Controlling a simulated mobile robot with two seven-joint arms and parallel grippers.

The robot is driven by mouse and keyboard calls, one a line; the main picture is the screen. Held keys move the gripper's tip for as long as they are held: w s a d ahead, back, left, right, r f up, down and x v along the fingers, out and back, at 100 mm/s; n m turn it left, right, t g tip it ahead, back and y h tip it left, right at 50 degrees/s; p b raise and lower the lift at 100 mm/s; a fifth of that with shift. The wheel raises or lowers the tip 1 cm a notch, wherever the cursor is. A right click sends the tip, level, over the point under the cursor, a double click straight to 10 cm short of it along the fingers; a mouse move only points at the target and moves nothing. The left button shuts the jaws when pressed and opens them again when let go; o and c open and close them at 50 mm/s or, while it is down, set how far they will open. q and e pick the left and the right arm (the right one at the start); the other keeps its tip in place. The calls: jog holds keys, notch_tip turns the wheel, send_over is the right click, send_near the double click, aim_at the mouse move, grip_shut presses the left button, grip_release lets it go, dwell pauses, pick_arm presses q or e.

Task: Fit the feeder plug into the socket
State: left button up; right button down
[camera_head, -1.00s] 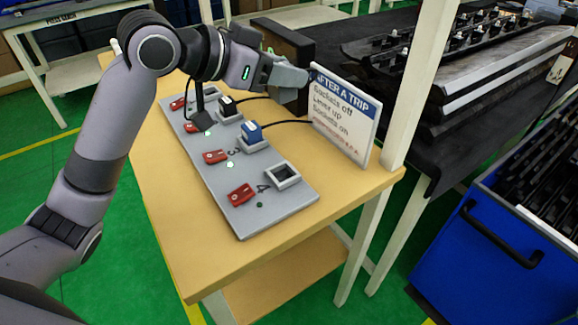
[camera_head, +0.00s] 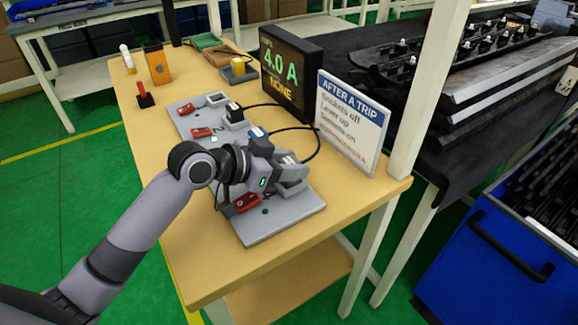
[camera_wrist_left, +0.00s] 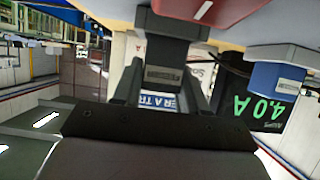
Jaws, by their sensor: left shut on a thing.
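My left gripper (camera_head: 290,178) is over the near end of the grey socket board (camera_head: 290,228), at socket 4. In the left wrist view its fingers (camera_wrist_left: 162,88) are shut on a dark grey plug (camera_wrist_left: 165,72) with a small label. The plug is lined up with a dark grey socket housing (camera_wrist_left: 178,24), which shows just beyond it. I cannot tell whether it is seated. In the head view the gripper hides most of the plug and socket. My right gripper is not in view.
A black-and-white plug (camera_head: 235,114) sits in socket 2; socket 1 (camera_head: 217,99) looks empty. Red switches (camera_head: 246,203) line the board. A display (camera_head: 289,75) reads 4.0 A and NONE. A sign (camera_head: 350,120) stands at right. The table's near left (camera_head: 185,255) is clear.

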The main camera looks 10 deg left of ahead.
pick_arm(q)
jog(key=shift+f, duration=0.4)
jog(key=shift+f, duration=0.2)
jog(key=o, duration=1.1)
jog(key=shift+r, duration=0.15)
jog(key=shift+s+a+r, duration=0.1)
jog(key=v, duration=1.1)
jog(key=shift+s+a+r, duration=0.15)
jog(key=shift+s+a, duration=0.05)
jog(key=shift+s, duration=0.05)
